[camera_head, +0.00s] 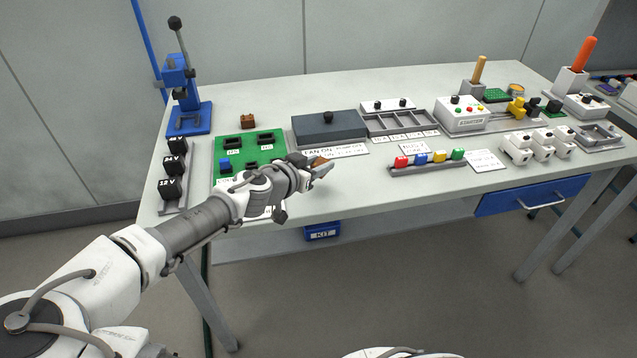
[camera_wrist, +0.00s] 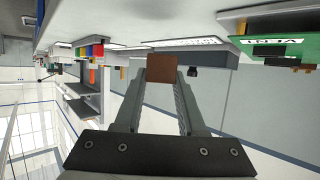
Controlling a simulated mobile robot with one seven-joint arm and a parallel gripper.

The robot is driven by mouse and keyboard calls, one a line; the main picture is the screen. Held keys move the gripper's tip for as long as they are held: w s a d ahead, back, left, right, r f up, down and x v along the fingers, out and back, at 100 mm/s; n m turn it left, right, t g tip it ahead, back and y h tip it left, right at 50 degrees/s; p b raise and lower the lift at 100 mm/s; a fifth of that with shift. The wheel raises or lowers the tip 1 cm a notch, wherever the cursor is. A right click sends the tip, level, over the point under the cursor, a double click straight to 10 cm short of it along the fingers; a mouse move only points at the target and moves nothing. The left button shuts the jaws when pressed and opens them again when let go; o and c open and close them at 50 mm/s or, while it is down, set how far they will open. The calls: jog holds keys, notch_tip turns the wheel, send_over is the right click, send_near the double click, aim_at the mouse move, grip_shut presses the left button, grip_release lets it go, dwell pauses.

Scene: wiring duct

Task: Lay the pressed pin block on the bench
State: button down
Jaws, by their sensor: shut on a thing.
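My gripper (camera_head: 322,168) is over the front part of the bench (camera_head: 350,192), to the right of the green board. In the wrist view, which looks upside down, its two fingers (camera_wrist: 161,84) are shut on a brown block (camera_wrist: 161,67), which I take for the pin block. In the head view only a bit of brown (camera_head: 316,161) shows at the fingers. I cannot tell how high the block is above the bench top. A second, dark brown block (camera_head: 247,121) with small bumps on top stands behind the green board, near the blue lever press (camera_head: 187,117).
The green board (camera_head: 226,144) with dark sockets and a blue part lies left of my gripper. A dark lidded box (camera_head: 329,130) is behind it. A rail of coloured blocks (camera_head: 428,167) is to the right. The bench front between board and rail looks clear.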

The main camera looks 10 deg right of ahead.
aim_at(318, 188)
jog(key=shift+f+b, duration=1.35)
jog(key=shift+f, duration=0.65)
jog(key=shift+f, duration=0.2)
jog(key=c, duration=0.5)
grip_release()
jog(key=shift+r, duration=0.1)
jog(key=shift+r, duration=0.15)
jog(key=p+v, duration=0.2)
jog(key=v, duration=1)
